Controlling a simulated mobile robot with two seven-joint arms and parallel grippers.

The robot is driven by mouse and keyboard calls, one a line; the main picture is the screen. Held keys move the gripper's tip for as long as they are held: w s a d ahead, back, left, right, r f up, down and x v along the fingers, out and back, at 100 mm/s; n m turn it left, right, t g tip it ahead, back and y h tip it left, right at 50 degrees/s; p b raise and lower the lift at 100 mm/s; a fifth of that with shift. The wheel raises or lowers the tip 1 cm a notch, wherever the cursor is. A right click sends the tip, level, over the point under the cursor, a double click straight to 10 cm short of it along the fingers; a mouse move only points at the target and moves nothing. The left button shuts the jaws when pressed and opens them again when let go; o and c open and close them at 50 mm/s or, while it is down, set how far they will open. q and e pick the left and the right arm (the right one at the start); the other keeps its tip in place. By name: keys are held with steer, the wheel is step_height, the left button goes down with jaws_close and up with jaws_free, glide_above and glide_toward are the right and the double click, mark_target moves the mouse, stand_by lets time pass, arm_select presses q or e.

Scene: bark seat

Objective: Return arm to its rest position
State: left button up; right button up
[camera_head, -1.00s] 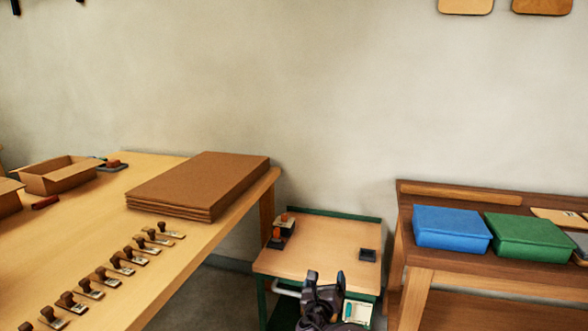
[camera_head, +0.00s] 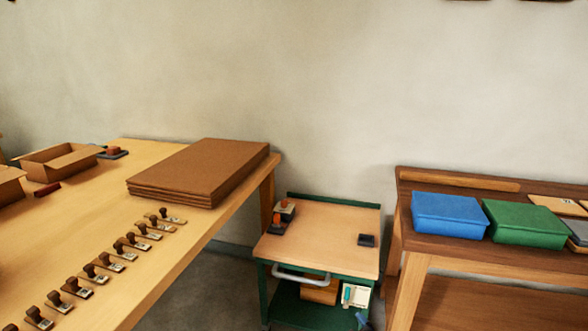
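Only a small dark tip, which looks like part of my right gripper (camera_head: 363,321), shows at the bottom edge, in front of the green cart (camera_head: 322,240). The rest of that gripper and its arm are out of the picture. Whether it is open or shut, or holds anything, cannot be seen. My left gripper is not in view.
The cart's wooden top holds small stamp-like items (camera_head: 282,215) and a dark pad (camera_head: 366,240). The left table has a brown board stack (camera_head: 200,172), a row of stamps (camera_head: 110,258) and open boxes (camera_head: 60,162). Blue (camera_head: 446,215) and green (camera_head: 525,223) bins stand on the right bench.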

steer(key=s+d+f+m+g+h, duration=0.1)
steer(key=s+d+f+m, duration=0.1)
steer(key=s+d, duration=0.3)
steer(key=s+d+f+m+g+h, duration=0.1)
steer(key=s+d, duration=0.4)
steer(key=s, duration=0.8)
steer(key=s+d+f+m+g+h, duration=0.1)
steer(key=s+d+f+m, duration=0.2)
steer(key=s, duration=0.6)
steer(key=d+f, duration=0.2)
steer(key=d, duration=0.1)
steer(key=shift+s+f+h, duration=0.15)
steer(key=shift+f+h, duration=0.15)
steer(key=shift+f, duration=0.05)
